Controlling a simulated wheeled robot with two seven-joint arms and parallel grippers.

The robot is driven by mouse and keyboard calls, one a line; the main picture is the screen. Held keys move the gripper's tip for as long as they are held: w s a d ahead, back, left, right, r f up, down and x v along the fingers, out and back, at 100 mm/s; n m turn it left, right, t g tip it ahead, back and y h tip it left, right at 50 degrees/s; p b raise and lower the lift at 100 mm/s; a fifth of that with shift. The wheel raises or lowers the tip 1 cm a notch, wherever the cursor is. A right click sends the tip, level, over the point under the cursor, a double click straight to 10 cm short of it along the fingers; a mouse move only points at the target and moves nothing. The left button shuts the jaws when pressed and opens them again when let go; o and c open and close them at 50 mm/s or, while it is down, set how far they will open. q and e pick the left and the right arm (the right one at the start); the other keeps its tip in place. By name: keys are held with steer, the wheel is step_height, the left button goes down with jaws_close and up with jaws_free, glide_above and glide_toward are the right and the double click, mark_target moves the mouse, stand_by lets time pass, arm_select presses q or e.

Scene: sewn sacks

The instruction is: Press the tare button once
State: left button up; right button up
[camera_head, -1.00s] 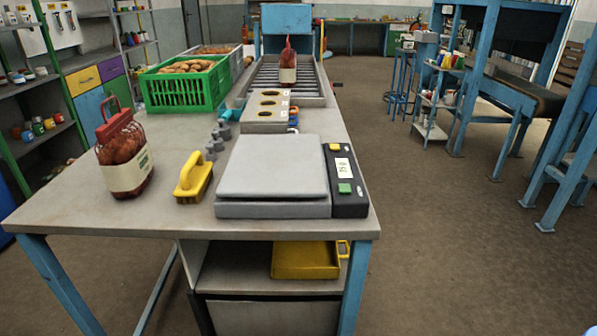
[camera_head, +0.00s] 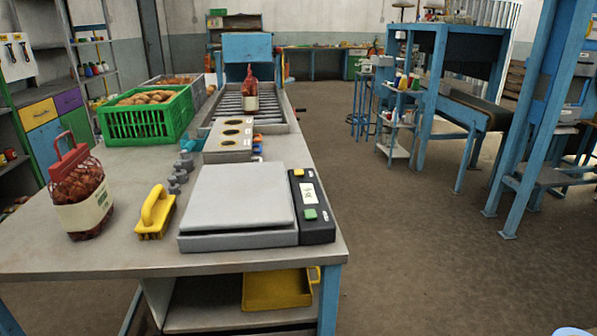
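A scale with a flat grey platform (camera_head: 240,198) sits near the front right of the table, with nothing on it. Its black control panel (camera_head: 313,222) is on the right side. The panel has a small white display (camera_head: 308,193), a green button (camera_head: 310,214) near the front and a small yellow-orange button (camera_head: 298,172) near the back. I cannot read which button is marked tare. Neither of my grippers is in view.
A red net sack (camera_head: 79,188) with a white label stands at the table's left. A yellow-handled tool (camera_head: 155,213), grey weights (camera_head: 178,178) and a green crate (camera_head: 148,118) of potatoes are nearby. Another sack (camera_head: 250,92) stands on the roller conveyor. Floor right of the table is clear.

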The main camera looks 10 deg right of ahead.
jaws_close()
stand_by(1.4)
